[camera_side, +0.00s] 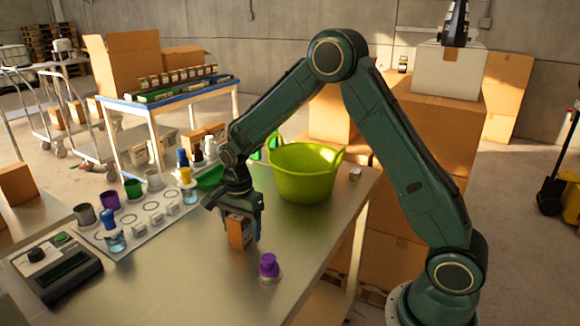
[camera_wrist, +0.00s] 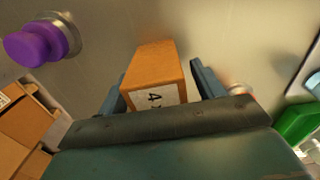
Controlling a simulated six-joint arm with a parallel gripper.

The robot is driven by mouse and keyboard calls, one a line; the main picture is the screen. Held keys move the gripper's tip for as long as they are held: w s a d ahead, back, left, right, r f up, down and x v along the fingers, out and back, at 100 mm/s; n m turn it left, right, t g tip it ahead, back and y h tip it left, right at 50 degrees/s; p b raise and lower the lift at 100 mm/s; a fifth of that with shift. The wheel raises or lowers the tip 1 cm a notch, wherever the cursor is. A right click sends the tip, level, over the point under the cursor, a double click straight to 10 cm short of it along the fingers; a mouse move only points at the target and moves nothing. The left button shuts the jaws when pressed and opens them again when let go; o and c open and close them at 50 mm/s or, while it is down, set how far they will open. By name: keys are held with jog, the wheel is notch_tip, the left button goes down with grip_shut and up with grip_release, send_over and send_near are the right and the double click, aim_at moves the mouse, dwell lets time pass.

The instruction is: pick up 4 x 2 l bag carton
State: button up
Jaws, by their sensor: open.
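The 4 x 2 l bag carton is a small brown box (camera_side: 237,234) that appears to stand upright on the metal table below my wrist in the side view. In the wrist view the carton (camera_wrist: 156,72) shows a white label with a "4" on its near face. My gripper (camera_side: 242,226) points down over the carton, with its fingers on either side of it. The jaws are open, and in the wrist view a gap shows between the carton and the right finger. The left finger is close to the carton and partly hidden by it.
A purple knob (camera_side: 268,266) stands on the table in front of the carton. A lime-green tub (camera_side: 304,178) is behind it to the right. A white mat (camera_side: 135,238) with cups and bottles and a dark device (camera_side: 57,267) lie left. The table front is clear.

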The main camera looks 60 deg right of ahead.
dwell(0.4)
jog(key=c, duration=1.2)
jog(key=shift+o, duration=0.2)
jog(key=shift+r, duration=0.2)
notch_tip(320, 180, up, 20)
jog(key=shift+f, duration=0.15)
